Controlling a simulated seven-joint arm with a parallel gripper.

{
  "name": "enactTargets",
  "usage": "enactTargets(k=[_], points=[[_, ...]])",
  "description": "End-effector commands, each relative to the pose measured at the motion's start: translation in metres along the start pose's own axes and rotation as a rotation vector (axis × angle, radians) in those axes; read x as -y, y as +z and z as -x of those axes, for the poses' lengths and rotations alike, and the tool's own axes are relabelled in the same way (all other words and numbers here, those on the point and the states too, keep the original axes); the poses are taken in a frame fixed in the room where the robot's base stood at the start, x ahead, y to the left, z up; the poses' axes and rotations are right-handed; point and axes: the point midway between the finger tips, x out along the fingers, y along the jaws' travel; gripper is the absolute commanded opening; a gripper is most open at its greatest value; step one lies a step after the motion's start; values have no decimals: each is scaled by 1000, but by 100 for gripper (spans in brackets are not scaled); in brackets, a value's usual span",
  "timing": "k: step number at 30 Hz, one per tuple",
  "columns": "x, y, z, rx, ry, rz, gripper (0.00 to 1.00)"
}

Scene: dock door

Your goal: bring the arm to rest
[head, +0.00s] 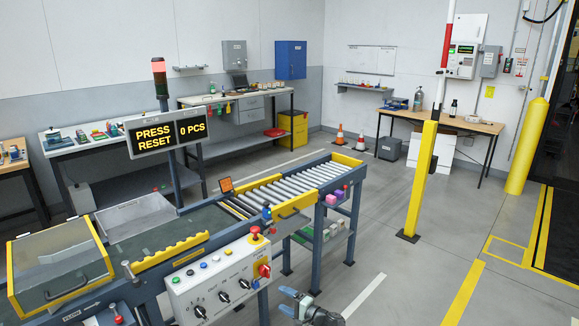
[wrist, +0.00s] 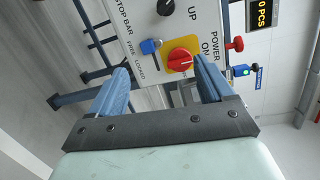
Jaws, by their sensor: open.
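My gripper (head: 288,301) is at the bottom of the head view, in front of and to the right of the white control panel (head: 212,284), apart from it. In the wrist view my gripper (wrist: 162,72) is open, with two blue fingers spread and nothing between them. Beyond the fingers the wrist view shows the panel's red rotary switch on a yellow plate (wrist: 182,60), with "POWER" and "ON" beside it. A blue switch (wrist: 150,46) marked "STOP BAR" with "FREE" and "LOCKED" is next to it. Most of my arm is out of view.
The roller conveyor (head: 300,189) stands behind the panel. A sign (head: 165,132) reads "PRESS RESET" and "0 PCS". A yellow post (head: 422,180) stands to the right. The floor between my gripper and the post looks clear.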

Motion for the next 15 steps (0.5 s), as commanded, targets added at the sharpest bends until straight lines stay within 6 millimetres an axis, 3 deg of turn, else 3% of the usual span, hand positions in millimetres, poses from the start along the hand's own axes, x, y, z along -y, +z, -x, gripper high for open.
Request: enactTargets(k=[8,15], points=[[-41,43,17,163,231,40,81],[-102,91,70,315,559,99,81]])
